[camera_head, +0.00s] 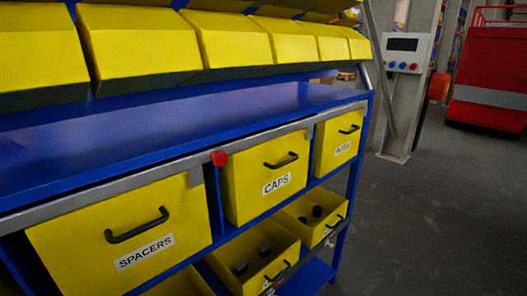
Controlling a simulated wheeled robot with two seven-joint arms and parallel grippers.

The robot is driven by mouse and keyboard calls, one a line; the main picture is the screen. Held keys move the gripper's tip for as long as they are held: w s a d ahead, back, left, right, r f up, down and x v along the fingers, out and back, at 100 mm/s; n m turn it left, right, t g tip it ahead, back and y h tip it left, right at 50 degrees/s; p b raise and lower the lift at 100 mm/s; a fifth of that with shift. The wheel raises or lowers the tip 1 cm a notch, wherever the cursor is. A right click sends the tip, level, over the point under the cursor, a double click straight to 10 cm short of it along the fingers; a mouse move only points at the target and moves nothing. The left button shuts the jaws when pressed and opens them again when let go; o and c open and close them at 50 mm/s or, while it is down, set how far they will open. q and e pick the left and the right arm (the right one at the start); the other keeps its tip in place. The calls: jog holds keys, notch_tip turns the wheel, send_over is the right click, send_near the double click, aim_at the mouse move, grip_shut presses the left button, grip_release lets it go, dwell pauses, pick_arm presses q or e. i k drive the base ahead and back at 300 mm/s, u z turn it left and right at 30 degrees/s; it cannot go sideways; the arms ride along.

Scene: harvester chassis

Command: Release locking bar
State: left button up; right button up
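The grey locking bar (120,187) runs along the front edge of the blue shelf, across the tops of the yellow drawers. A red knob or latch (219,158) sits on the bar between the SPACERS drawer (125,238) and the CAPS drawer (262,183). A third labelled drawer (338,141) stands at the right; its label is too small to read surely. The labelled drawers have black handles and look closed. Neither of my grippers is in view.
Yellow bins (143,46) line the top of the blue rack. Lower open bins (255,258) hold dark parts. The blue shelf top (190,118) is bare. Open grey floor (440,210) lies to the right, with a control panel (405,52) and a red machine (487,85) behind.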

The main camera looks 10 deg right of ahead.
aim_at(11, 224)
jog(key=u, duration=0.7)
jog(key=k, duration=1.2)
jog(key=z, duration=0.55)
